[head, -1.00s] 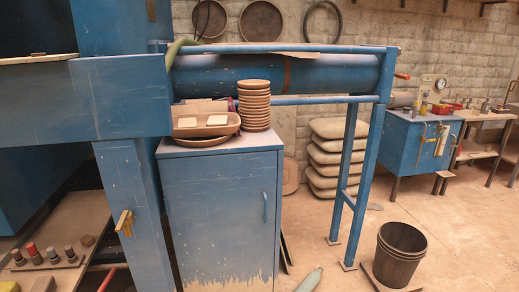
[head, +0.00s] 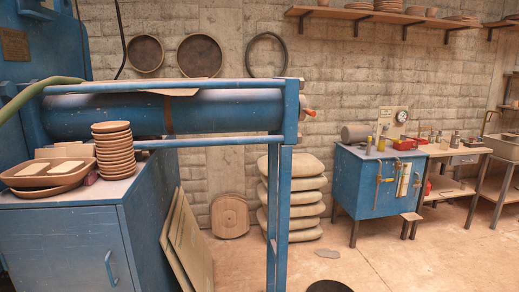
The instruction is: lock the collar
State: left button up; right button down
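A long blue cylinder (head: 110,118) lies level inside a blue frame in the left half of the head view. A rust-brown band (head: 168,114) goes around it near its middle; I cannot tell whether this is the collar. An orange-red handle end (head: 309,112) sticks out past the right end post (head: 291,112) of the frame. What it joins to is hidden behind the post. Neither of my grippers is in view.
A blue cabinet (head: 65,245) with stacked brown dishes (head: 114,150) and a tray (head: 45,180) stands at left. Boards (head: 187,245) lean beside it. Stacked sacks (head: 305,198) stand by the wall. A blue bench (head: 372,182) is at right, with open floor (head: 420,265) before it.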

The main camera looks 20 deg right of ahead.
aim_at(303, 110)
jog(key=l, duration=0.75)
jog(key=l+u, duration=0.1)
jog(key=l, duration=0.7)
jog(key=k+l, duration=0.15)
jog(key=l, duration=0.6)
jog(key=l+u, duration=0.1)
jog(key=l, duration=0.65)
jog(key=k+l, duration=0.15)
jog(key=l, duration=0.6)
jog(key=i+u, duration=0.05)
